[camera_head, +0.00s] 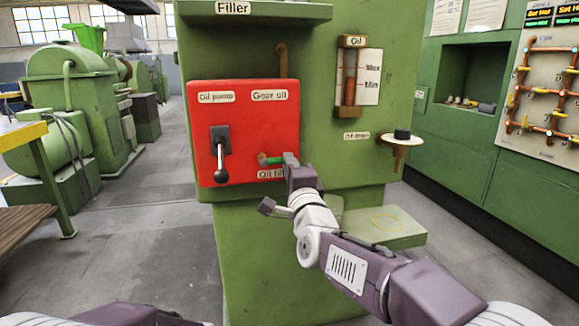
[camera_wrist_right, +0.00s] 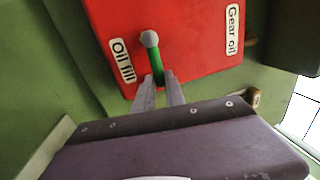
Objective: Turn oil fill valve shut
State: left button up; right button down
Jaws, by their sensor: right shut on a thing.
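The oil fill valve (camera_head: 272,160) is a small green handle on the red panel (camera_head: 243,120), just above the "Oil fill" label. In the head view the handle points sideways to the right, toward my right gripper (camera_head: 291,162). In the right wrist view the green handle (camera_wrist_right: 156,62) has a grey round pivot at its far end. The fingers of my right gripper (camera_wrist_right: 160,92) are shut on the handle's near end, one on each side. My left gripper does not show in the head view.
A green ledge (camera_head: 405,240) lies below. An oil gauge (camera_head: 351,75) is above.

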jog(key=shift+f, duration=0.1)
jog(key=c, duration=1.4)
grip_release()
jog(key=shift+s, duration=0.1)
jog(key=p+v, duration=0.2)
jog(key=v, duration=0.7)
